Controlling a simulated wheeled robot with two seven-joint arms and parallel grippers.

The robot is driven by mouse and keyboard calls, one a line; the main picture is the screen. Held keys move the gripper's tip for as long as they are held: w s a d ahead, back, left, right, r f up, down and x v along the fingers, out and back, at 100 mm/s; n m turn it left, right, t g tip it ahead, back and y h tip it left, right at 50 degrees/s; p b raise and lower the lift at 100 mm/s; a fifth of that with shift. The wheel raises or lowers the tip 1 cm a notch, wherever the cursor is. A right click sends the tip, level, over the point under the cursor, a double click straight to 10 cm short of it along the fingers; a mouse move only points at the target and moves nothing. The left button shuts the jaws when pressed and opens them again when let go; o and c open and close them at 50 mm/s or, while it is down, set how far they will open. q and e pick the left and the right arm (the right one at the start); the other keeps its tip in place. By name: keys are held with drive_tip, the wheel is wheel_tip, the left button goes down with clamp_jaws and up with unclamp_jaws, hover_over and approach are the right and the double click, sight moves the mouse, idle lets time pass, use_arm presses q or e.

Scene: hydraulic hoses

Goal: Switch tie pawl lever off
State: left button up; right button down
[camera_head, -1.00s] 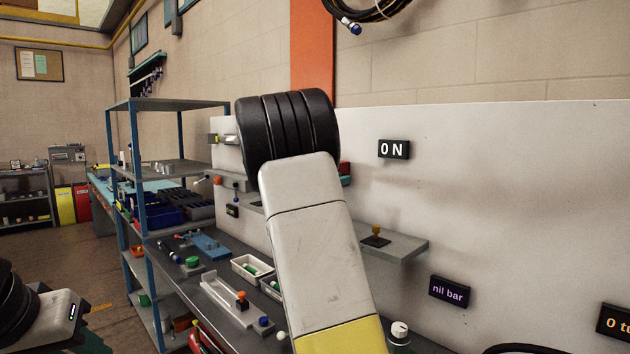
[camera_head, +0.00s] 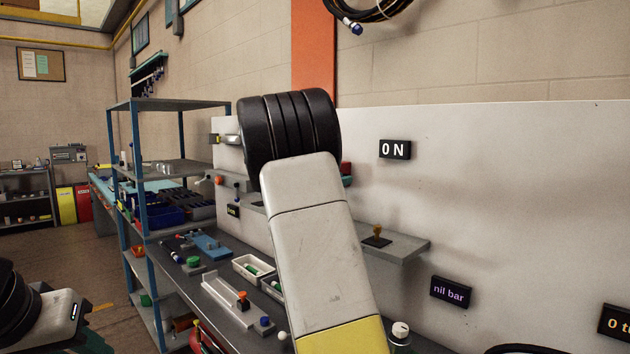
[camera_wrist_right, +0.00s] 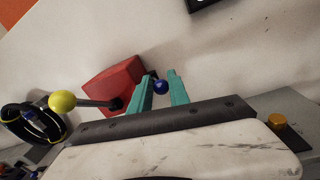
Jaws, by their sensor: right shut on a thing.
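In the right wrist view, my right gripper (camera_wrist_right: 160,84) has two teal fingers set around a small lever with a blue ball knob (camera_wrist_right: 161,88). The knob sits between the fingers, and the gripper is shut on this lever. A red block (camera_wrist_right: 112,82) is just left of the fingers. In the head view my right arm hides most of the gripper; only a teal bit (camera_head: 347,181) shows beside the red block (camera_head: 346,168). An ON sign (camera_head: 395,149) is on the white panel. No label in view names the tie pawl lever. My left gripper's fingers are out of view.
Left of the red block is a yellow ball-ended lever (camera_wrist_right: 62,101). A black ring (camera_wrist_right: 32,124) is further left. A yellow-brown knob (camera_head: 377,233) stands on a grey shelf (camera_head: 405,246). The bench holds trays (camera_head: 250,268). A nil bar display (camera_head: 450,291) is at right.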

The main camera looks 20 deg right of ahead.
drive_tip(key=c, duration=1.2)
unclamp_jaws()
drive_tip(key=shift+s+d+g, duration=0.3)
drive_tip(key=shift+s+d, duration=0.1)
drive_tip(key=shift+d, duration=0.2)
drive_tip(key=shift+w+a, duration=0.1)
drive_tip(key=shift+a, duration=0.05)
drive_tip(key=shift+a, duration=0.3)
drive_tip(key=v, duration=0.7)
drive_tip(key=shift+s+f, duration=0.1)
drive_tip(key=shift+s, duration=0.15)
